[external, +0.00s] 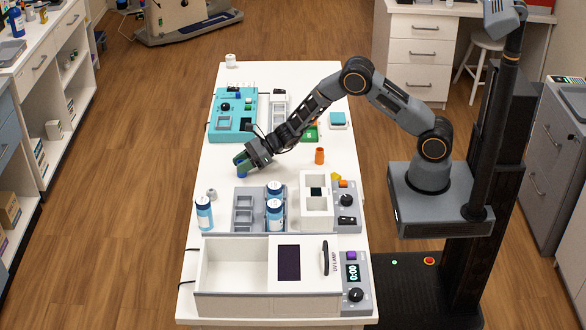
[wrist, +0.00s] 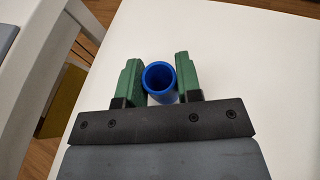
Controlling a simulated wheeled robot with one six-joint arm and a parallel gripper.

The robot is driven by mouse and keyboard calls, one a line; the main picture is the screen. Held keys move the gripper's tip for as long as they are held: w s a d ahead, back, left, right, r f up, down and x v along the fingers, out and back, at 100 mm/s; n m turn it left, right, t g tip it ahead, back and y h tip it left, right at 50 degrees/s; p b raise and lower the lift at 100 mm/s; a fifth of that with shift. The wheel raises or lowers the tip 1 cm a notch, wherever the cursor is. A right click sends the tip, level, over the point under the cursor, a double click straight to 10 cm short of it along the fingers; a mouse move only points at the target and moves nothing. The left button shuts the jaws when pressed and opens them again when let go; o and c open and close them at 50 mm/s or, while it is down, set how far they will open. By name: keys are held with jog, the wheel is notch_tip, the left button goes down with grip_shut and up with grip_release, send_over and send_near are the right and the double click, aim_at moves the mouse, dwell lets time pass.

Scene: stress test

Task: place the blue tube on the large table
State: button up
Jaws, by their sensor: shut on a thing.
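The blue tube (wrist: 159,77) is between the two green fingers of my gripper (wrist: 160,80) in the wrist view, its open end facing the camera. In the external view a small blue part of the tube (external: 242,174) shows under my gripper (external: 243,163), low over the left part of the large white table (external: 225,172). My gripper is shut on the tube. I cannot tell whether the tube's bottom touches the table top.
Nearby on the table are a teal device (external: 231,128), an orange cylinder (external: 320,156), a grey rack (external: 244,205) with blue-capped bottles, a loose bottle (external: 204,214) and a small grey-white piece (external: 212,195). A white lidded box (external: 225,272) fills the front. Bare table surrounds the gripper.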

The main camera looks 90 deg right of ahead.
jog(key=shift+f+b, duration=0.25)
jog(key=shift+b, duration=0.1)
jog(key=o, duration=0.9)
jog(key=shift+r, duration=0.1)
